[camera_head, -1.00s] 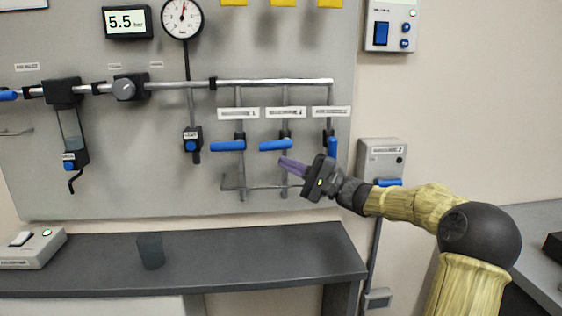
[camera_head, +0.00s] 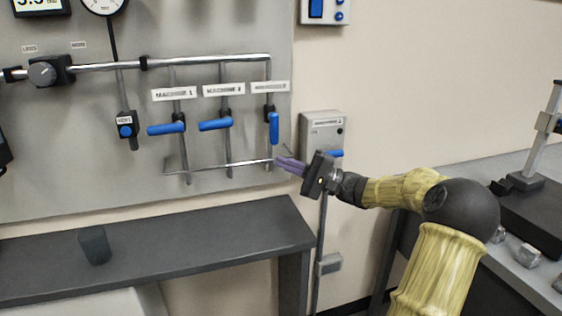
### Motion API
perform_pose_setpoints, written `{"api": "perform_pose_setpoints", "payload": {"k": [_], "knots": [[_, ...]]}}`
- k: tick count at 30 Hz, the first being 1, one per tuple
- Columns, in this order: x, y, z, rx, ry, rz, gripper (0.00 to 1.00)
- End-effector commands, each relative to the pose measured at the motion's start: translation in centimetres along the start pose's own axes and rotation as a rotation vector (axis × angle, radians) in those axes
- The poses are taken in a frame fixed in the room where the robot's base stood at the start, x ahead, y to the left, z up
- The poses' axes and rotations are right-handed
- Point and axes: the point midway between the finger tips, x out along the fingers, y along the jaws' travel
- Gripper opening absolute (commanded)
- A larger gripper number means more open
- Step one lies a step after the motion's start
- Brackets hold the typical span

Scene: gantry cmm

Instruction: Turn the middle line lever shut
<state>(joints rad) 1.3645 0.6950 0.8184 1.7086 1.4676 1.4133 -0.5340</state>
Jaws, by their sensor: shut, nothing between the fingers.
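Three blue levers sit on vertical branch pipes on the grey wall panel. The middle line lever (camera_head: 215,124) lies roughly level, across its pipe, under the middle label plate (camera_head: 224,90). The left lever (camera_head: 166,128) also lies roughly level. The right lever (camera_head: 274,128) hangs upright, along its pipe. My gripper (camera_head: 280,161) has purple fingers held together and empty, pointing left. In the picture its tips are just below the right lever, to the lower right of the middle one and apart from it. Whether the tips touch the lower pipe cannot be told.
A thin horizontal pipe (camera_head: 220,166) runs below the levers. A grey wall box (camera_head: 321,128) with a blue handle stands right of the panel. A dark shelf (camera_head: 180,245) bearing a dark cup (camera_head: 95,246) lies below. A bench with equipment is at the right.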

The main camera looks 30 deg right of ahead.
Motion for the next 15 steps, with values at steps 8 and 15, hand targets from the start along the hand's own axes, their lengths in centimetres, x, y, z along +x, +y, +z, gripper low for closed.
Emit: {"api": "perform_pose_setpoints", "payload": {"k": [8, 15], "knots": [[1.1, 1.5, 0.6, 0.02, -0.014, 0.051, 0.0], [6.0, 11.8, 5.4, 0.119, -0.096, 0.437, 0.0]]}}
